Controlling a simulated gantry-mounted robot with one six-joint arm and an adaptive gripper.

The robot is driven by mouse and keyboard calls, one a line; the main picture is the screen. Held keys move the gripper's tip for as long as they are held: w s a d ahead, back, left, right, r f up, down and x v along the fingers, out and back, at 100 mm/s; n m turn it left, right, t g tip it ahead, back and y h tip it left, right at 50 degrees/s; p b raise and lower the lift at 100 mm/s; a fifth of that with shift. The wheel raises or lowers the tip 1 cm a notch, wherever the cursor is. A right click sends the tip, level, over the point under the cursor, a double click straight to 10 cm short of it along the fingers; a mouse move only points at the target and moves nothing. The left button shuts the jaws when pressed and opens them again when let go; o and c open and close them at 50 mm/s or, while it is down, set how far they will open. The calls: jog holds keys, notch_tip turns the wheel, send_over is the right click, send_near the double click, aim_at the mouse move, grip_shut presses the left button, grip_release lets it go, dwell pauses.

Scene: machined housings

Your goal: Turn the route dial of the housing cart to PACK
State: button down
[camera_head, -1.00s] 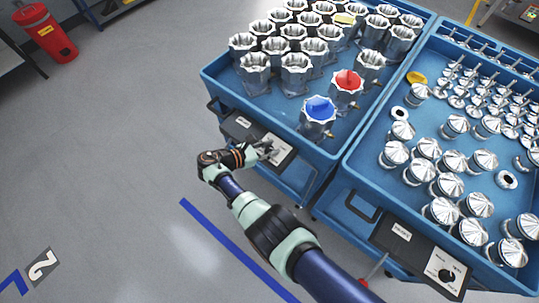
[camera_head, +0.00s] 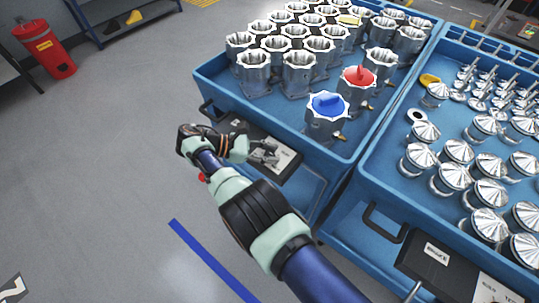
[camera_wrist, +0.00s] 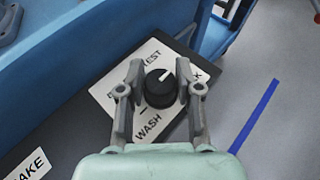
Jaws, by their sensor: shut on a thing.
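The housing cart (camera_head: 222,92) is the blue cart on the left, with a dark panel and white label plate (camera_head: 287,163) on its front side. My gripper (camera_head: 265,156) is at this plate. In the wrist view my gripper (camera_wrist: 160,78) is shut on the black route dial (camera_wrist: 160,90), one finger on each side. The dial's white pointer mark points up and slightly right, between TEST (camera_wrist: 151,57) and a partly hidden label ending in K (camera_wrist: 201,74). WASH (camera_wrist: 149,127) is below the dial. In the head view my gripper hides the dial.
Metal housings fill the cart's top, one with a blue cap (camera_head: 327,104) and one with a red cap (camera_head: 358,76). A second blue cart (camera_head: 372,150) with metal parts stands close on the right. Open grey floor (camera_head: 100,170) lies to the left.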

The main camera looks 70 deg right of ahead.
jog(key=shift+f, duration=0.1)
jog(key=c, duration=0.8)
grip_release()
